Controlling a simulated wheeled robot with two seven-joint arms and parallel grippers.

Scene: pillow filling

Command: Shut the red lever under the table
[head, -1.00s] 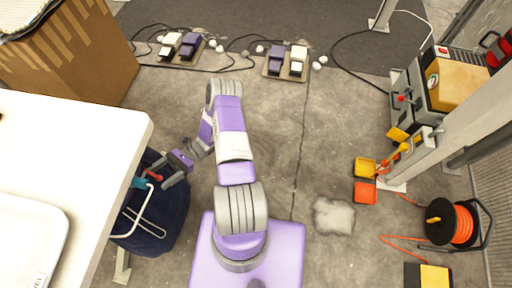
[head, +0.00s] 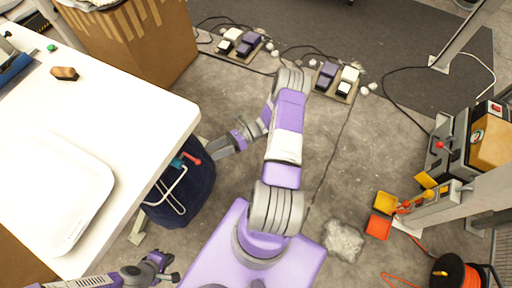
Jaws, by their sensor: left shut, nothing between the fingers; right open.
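The red lever (head: 192,159) sticks out from under the edge of the white table (head: 120,100), beside a teal part (head: 177,163) above a dark blue bag or bin (head: 190,195). My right gripper (head: 213,153) is open just right of the lever's tip, with a small gap in the picture and nothing in it. My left gripper (head: 174,268) is shut and empty at the bottom, beyond the table's near corner. The lever's base is hidden by the table edge.
A white tray (head: 90,165) and a brown object (head: 64,73) lie on the table. A cardboard box (head: 160,45) stands behind it. Foot pedals (head: 335,78) with cables are on the floor.

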